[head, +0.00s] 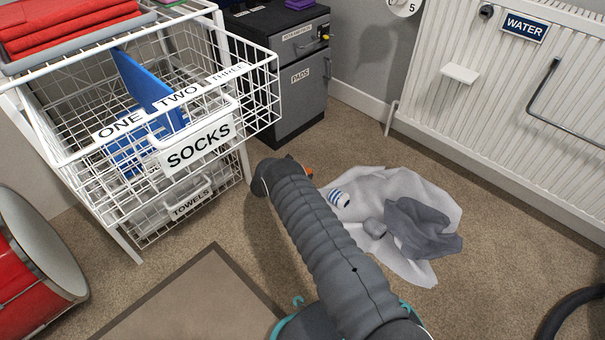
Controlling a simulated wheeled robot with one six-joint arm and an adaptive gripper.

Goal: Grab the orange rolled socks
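A small orange patch (309,171) shows just right of the far end of my dark grey arm, near the floor. It may be part of the orange rolled socks; most of it is hidden behind the arm. My gripper is not visible, as the arm covers the area beyond its far bend. I cannot tell where the fingers are relative to the orange patch. A wire drawer labelled SOCKS (198,145) is pulled out at the left.
A crumpled white cloth (430,190) lies right of my arm with a grey cloth (420,228), a small grey bundle (374,228) and a blue-striped white item (340,199). A radiator (450,110) and black cabinet (300,95) stand behind. A red drum (35,265) is at left.

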